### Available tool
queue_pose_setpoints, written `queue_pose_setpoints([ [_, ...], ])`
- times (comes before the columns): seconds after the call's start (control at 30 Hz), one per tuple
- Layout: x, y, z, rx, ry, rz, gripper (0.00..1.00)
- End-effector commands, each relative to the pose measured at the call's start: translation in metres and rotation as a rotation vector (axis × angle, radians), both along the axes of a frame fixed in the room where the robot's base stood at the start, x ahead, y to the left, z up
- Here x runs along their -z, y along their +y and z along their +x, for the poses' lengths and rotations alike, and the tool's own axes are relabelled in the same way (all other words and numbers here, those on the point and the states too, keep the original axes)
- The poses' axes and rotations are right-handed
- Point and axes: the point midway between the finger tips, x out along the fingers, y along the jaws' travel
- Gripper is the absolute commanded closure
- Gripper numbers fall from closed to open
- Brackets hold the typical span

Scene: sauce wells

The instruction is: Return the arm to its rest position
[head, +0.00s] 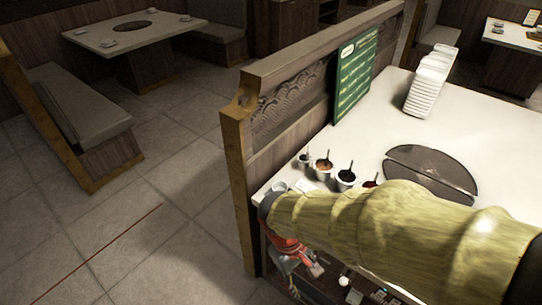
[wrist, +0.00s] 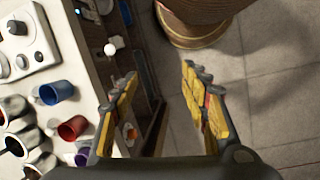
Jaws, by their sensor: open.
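My arm in a yellowish sleeve stretches from the right edge of the head view across the near edge of the white table (head: 510,130). My gripper (head: 302,274) hangs beyond the sleeve's end, low beside the table's near side and partly covered. In the wrist view my gripper (wrist: 160,76) has its two yellow-and-grey fingers spread apart, with nothing held between them. Behind the fingers are the table's edge, a dark shelf (wrist: 150,92) and the floor.
Sauce wells with spoons (head: 323,168) stand near the partition (head: 262,140). A round grill plate (head: 431,174), stacked white dishes (head: 430,82) and a green menu board (head: 355,75) are behind. The wrist view shows blue (wrist: 57,92) and red (wrist: 72,128) cups. Tiled floor (head: 150,230) is open at left.

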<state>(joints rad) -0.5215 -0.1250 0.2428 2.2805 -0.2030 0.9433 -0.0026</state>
Motion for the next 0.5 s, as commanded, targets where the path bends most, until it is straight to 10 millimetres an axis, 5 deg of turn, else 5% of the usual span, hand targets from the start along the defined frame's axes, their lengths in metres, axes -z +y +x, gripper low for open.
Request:
queue_pose_setpoints([
  [0.5,-0.142,-0.071,-0.013,0.474,-0.464,0.351,0.54],
])
